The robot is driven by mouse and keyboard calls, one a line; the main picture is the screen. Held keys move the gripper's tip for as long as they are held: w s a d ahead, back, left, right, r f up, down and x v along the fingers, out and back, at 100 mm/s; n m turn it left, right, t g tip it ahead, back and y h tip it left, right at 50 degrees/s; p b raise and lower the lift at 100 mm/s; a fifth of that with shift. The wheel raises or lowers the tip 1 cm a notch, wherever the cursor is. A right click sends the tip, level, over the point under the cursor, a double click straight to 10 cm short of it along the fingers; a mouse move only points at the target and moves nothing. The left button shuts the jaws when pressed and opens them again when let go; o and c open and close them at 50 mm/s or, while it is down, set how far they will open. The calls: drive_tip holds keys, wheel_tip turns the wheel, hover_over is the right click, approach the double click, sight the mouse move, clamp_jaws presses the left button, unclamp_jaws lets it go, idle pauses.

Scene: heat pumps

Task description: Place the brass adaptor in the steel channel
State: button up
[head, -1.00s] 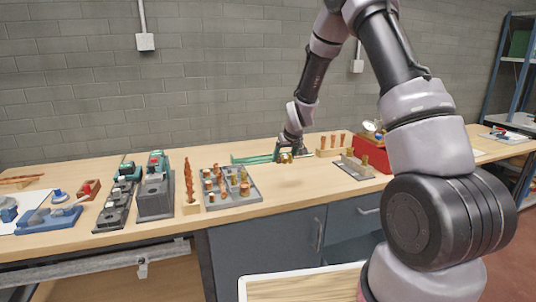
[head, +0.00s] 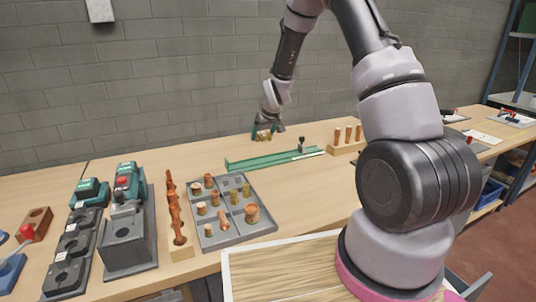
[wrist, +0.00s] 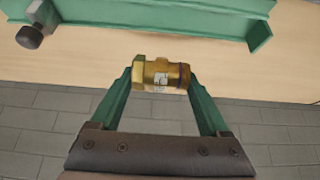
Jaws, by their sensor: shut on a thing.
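The brass adaptor (wrist: 161,75) is held crosswise between the two green fingers of my gripper (wrist: 160,80) in the wrist view. It has a hex end on the left and a small pale label. In the head view my gripper (head: 264,135) is small, above the back of the bench, with the brass adaptor just visible in it. A long green channel (head: 265,160) lies on the bench below and in front of the gripper. It also shows along the top of the wrist view (wrist: 160,18), apart from the adaptor.
A grey tray (head: 262,222) of copper and brass fittings sits in front of the channel. A wooden rack (head: 180,250) of copper pieces stands left of it. A grey block tool (head: 127,240) is farther left. Another wooden rack (head: 345,149) stands right. The brick wall (head: 180,80) is close behind.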

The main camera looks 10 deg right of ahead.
sight(261, 158)
wheel_tip(261, 158, down, 9)
drive_tip(key=shift+r, duration=0.3)
